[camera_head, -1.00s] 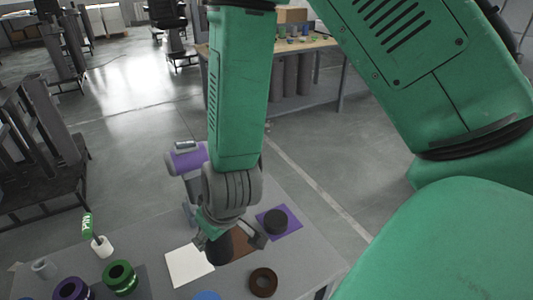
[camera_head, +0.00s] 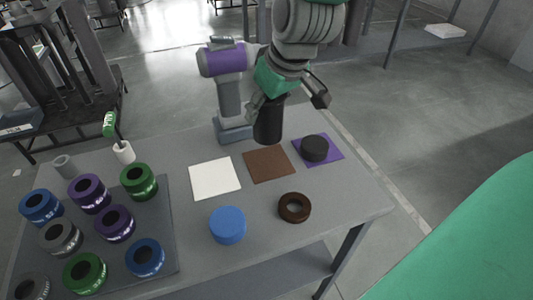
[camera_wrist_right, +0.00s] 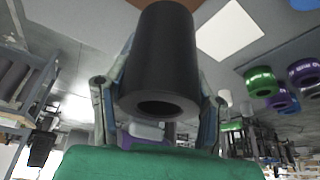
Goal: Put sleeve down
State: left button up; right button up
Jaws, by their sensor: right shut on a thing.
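The black sleeve (camera_head: 268,124) is a hollow dark cylinder, held roughly upright. In the head view its lower end shows at the back edge of the brown square (camera_head: 269,164). I cannot tell whether it touches the table. My right gripper (camera_head: 284,102) is shut on the sleeve, with a finger on either side. In the right wrist view the sleeve (camera_wrist_right: 158,58) fills the middle, its open end facing the camera, between the fingers of the right gripper (camera_wrist_right: 160,95). My left gripper is not in view.
A white square (camera_head: 215,179) and a purple square (camera_head: 331,157) with a black disc (camera_head: 314,148) flank the brown one. A blue disc (camera_head: 228,225) and brown ring (camera_head: 294,207) lie in front. Several coloured rings stand on a dark mat (camera_head: 172,250) at left. A purple-grey device (camera_head: 229,91) stands behind.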

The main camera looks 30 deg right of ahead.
aim_at(279, 113)
notch_tip(279, 113, down, 8)
jog(key=shift+r+b, duration=0.2)
jog(key=shift+b, duration=0.8)
jog(key=shift+w+f, duration=0.1)
jog(key=shift+f, duration=0.15)
jog(key=shift+c, duration=0.6)
jog(key=o, duration=1.4)
jog(key=p+v, duration=0.3)
jog(key=v, duration=0.8)
jog(key=shift+s+d+r, duration=0.1)
jog(key=shift+s+r, duration=0.2)
jog(key=shift+r, duration=0.2)
